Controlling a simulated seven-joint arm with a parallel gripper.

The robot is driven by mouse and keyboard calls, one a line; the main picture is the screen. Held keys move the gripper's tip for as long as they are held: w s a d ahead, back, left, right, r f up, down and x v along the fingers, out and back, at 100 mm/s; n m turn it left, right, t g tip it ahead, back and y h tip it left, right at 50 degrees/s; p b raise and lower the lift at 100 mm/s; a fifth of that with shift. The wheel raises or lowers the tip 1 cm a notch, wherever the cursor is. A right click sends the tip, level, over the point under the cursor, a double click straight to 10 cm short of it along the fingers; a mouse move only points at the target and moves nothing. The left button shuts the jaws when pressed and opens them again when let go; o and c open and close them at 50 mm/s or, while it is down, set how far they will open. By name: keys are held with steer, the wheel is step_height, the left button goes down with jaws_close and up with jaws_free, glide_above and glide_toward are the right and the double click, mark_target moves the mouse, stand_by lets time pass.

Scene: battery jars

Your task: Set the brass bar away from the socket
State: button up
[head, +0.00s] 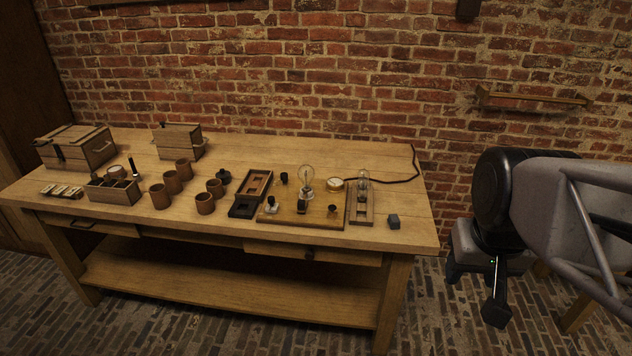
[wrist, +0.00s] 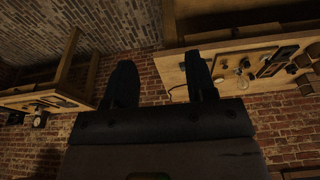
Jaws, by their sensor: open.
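On the table's right part a wooden board (head: 290,220) carries a glass bulb (head: 306,181) and small dark fittings. A second, narrower wooden base (head: 361,218) beside it holds a smaller bulb (head: 363,183). I cannot make out for sure which fitting is the socket, and the brass bar is too small or dark to pick out. My gripper (head: 475,284) hangs right of the table, well apart from these boards. Its two dark fingers are spread with nothing between them, as the wrist view (wrist: 160,80) also shows.
A round dial (head: 335,184) with a dark cable sits behind the boards. A small dark block (head: 394,221) stands at the table's right. Several brown cups (head: 205,203), a compartment box (head: 115,193) and lidded boxes (head: 77,148) fill the left. A brick wall stands behind.

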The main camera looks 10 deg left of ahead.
steer(key=w+a+r, duration=0.1)
steer(key=w+a, duration=0.2)
steer(key=w, duration=0.4)
steer(key=w+a, duration=0.2)
steer(key=w, duration=0.5)
steer(key=g, duration=0.3)
glide_above(301, 201)
steer(key=f, duration=2)
steer(key=shift+s+d+f, duration=0.1)
steer(key=shift+d+f, duration=0.25)
steer(key=shift+f, duration=0.05)
steer(key=shift+w+a+f, duration=0.2)
steer(key=shift+a+f, duration=0.15)
steer(key=shift+a, duration=0.05)
steer(key=shift+f, duration=3.9)
